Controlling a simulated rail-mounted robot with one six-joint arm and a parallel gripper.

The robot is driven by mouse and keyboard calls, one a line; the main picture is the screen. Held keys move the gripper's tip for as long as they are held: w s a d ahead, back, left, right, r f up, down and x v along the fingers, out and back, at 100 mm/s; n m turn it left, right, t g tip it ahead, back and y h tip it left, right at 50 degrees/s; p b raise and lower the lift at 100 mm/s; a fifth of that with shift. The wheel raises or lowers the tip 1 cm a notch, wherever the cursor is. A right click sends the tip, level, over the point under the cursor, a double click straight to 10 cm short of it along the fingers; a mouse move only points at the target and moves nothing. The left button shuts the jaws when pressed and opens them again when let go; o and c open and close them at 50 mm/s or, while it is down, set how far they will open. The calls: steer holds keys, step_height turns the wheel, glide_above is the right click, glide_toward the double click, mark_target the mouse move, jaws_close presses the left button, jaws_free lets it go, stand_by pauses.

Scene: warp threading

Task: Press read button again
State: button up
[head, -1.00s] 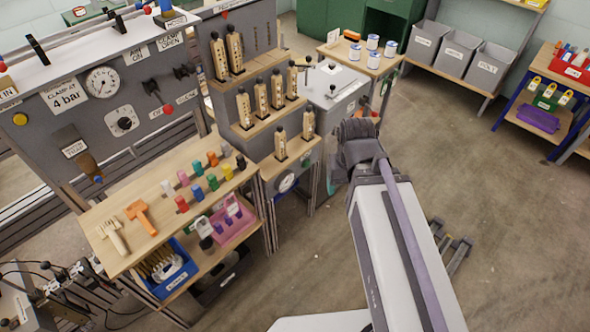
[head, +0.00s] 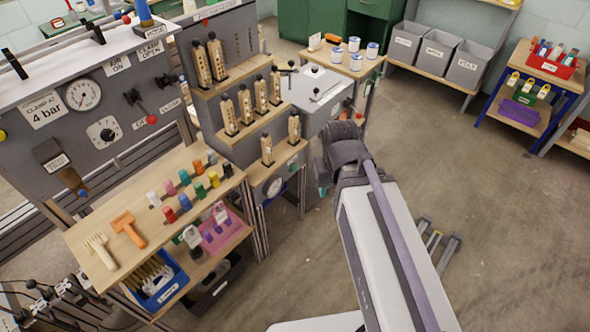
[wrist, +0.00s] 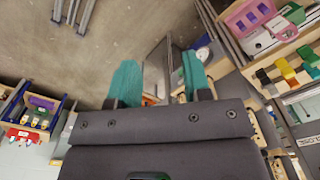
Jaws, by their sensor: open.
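No button labelled "read" can be made out in either view. A grey cabinet with a white top (head: 318,82) stands beside the stepped wooden shelves, with a small red spot on its side. A round white dial (head: 274,187) sits on the grey panel below the lowest shelf. It appears to show in the wrist view (wrist: 203,52) too, just beyond the right finger. My gripper (wrist: 158,75) has two teal fingers, apart and with nothing between them. In the head view my own arm mostly hides it; only a sliver of teal shows.
A wooden bench (head: 150,205) holds coloured spools, a comb and an orange tool. Shelves (head: 255,130) carry several wooden pieces. A gauge panel (head: 130,85) stands at left. White-and-blue tins (head: 354,62) and grey bins (head: 450,50) are behind. Floor at right is mostly clear.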

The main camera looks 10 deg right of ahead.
jaws_close()
stand_by(1.3)
